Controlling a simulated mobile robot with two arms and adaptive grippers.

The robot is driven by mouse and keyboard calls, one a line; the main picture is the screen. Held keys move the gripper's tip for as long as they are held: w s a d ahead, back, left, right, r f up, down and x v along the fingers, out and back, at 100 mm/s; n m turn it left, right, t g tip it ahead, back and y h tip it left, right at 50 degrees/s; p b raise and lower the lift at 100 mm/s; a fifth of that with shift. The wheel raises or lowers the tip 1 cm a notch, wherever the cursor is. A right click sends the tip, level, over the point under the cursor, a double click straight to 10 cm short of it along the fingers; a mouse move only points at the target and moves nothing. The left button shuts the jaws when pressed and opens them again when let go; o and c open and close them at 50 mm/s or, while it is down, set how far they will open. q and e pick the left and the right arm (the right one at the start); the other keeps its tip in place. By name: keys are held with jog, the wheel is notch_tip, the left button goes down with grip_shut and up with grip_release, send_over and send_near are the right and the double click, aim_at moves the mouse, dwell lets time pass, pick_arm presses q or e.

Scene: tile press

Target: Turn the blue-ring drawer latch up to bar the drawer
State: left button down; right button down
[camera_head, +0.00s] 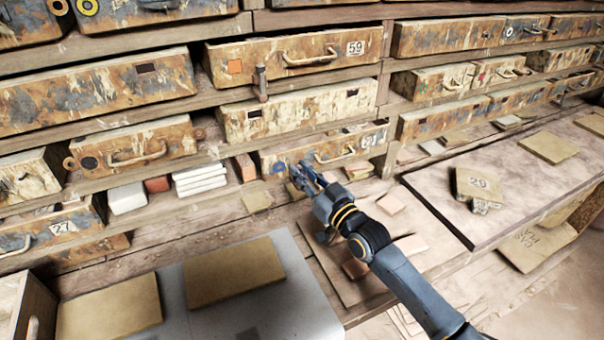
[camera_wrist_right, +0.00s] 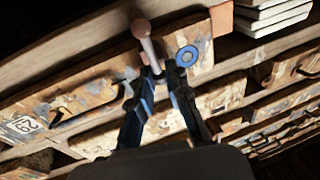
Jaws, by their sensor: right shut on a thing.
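The blue-ring drawer (camera_head: 325,149) is a weathered rusty-cream drawer in the lower row, with a blue ring mark (camera_head: 279,168) at its lower left. In the right wrist view the ring (camera_wrist_right: 187,56) shows just right of my fingertips. The latch (camera_wrist_right: 146,42) is a brownish-grey pin with a rounded end, beside the ring. My right gripper (camera_head: 299,174) is in front of the drawer's lower edge. In the right wrist view its fingers (camera_wrist_right: 160,74) are closed on the latch shaft. In the head view the gripper hides the latch. My left gripper is not in view.
Another latch (camera_head: 262,83) sits by the drawer labelled 59 (camera_head: 295,55). White tiles (camera_head: 200,180) are stacked on the shelf left of my gripper. A grey sheet with tan tiles (camera_head: 233,272) lies at the front left, and a board (camera_head: 450,200) at the right.

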jog(key=c, duration=1.5)
grip_release()
jog(key=shift+d, duration=0.1)
jog(key=shift+o, duration=0.2)
jog(key=v, duration=1.2)
jog(key=shift+f, duration=0.1)
